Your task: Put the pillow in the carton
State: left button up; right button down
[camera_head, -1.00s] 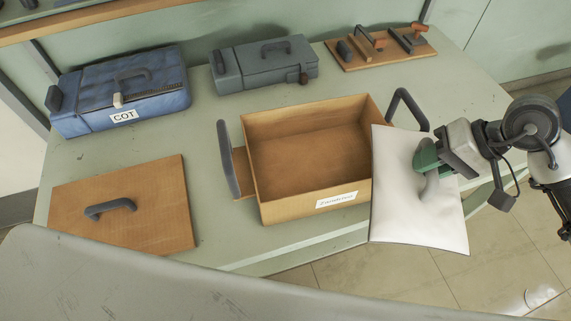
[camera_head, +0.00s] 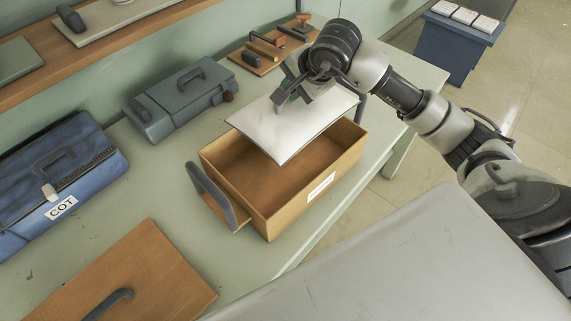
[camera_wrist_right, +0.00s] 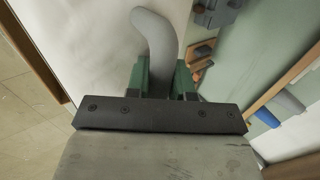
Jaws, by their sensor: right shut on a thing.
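The white, flat pillow (camera_head: 293,130) hangs over the open brown carton (camera_head: 283,214) in the head view. It covers the back part of the opening, and its near corner points down over the inside. I cannot tell whether it touches the rim. My right gripper (camera_head: 291,97) is above the pillow and shut on it. In the right wrist view the green fingers of this gripper (camera_wrist_right: 163,80) pinch a pale raised piece of the pillow (camera_wrist_right: 85,40). The carton's front and right floor show empty. My left gripper is not in view.
The carton stands near the bench edge with a dark handle (camera_head: 212,193) on its left. A brown lid (camera_head: 150,270) lies front left. A blue case marked COT (camera_head: 85,170), a grey toolbox (camera_head: 180,105) and a wooden board with handles (camera_head: 262,62) stand behind.

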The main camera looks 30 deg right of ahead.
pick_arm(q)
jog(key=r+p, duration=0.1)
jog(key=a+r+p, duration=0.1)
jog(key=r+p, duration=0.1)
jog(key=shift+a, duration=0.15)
pick_arm(e)
notch_tip(320, 180, down, 18)
jog(key=shift+f, duration=0.1)
jog(key=c, duration=1)
grip_release()
